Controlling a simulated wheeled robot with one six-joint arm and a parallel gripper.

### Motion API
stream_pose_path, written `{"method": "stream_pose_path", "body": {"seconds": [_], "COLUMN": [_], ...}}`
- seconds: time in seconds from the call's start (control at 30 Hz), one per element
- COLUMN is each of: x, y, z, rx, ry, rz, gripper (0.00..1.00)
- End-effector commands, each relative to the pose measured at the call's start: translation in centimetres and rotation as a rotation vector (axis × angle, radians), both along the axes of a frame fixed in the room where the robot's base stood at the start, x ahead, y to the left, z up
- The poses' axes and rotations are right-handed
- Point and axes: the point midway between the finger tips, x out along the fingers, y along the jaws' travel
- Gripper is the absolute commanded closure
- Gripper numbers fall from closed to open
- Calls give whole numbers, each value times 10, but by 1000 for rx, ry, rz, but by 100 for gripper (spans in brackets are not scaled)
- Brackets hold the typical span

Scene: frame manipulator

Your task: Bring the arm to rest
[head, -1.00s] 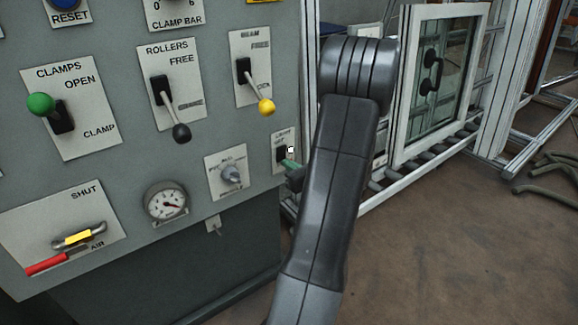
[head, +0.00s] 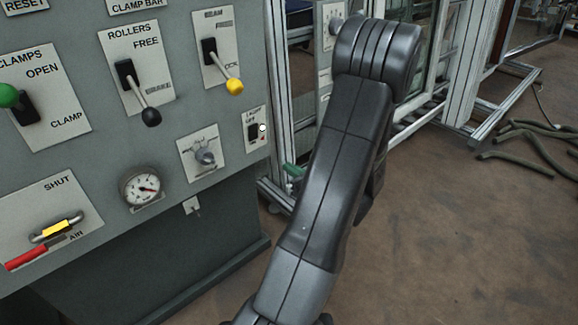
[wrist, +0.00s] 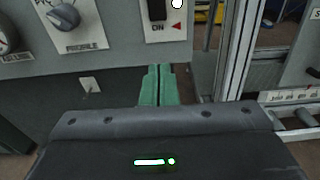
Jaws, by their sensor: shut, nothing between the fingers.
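My gripper shows in the wrist view with its two green fingers (wrist: 157,86) together and nothing between them. In the head view a green fingertip of my gripper (head: 293,170) shows just left of my dark arm, which hides the rest. The fingers are apart from the grey control panel (head: 95,165), to the right of and below the lamp switch plate (head: 254,128). In the wrist view that switch (wrist: 157,10) stands above the fingers.
The panel carries the rollers lever (head: 140,90), the yellow-knobbed beam lever (head: 222,68), a gauge (head: 142,188) and a grey knob (head: 205,156). A metal frame (head: 455,85) stands behind my arm. Hoses (head: 535,145) lie on the floor at right. Floor (head: 440,240) at lower right is clear.

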Motion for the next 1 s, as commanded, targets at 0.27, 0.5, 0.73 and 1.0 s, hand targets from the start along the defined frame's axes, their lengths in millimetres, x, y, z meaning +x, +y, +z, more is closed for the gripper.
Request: {"method": "stream_pose_path", "body": {"seconds": [0.27, 0.5, 0.73, 1.0], "x": [1, 14, 42, 80], "y": [1, 11, 33, 60], "z": [0, 2, 6, 17], "rx": [0, 0, -1, -2], "ry": [0, -1, -2, 1], "rz": [0, 2, 4, 0], "gripper": [100, 100, 100, 100]}}
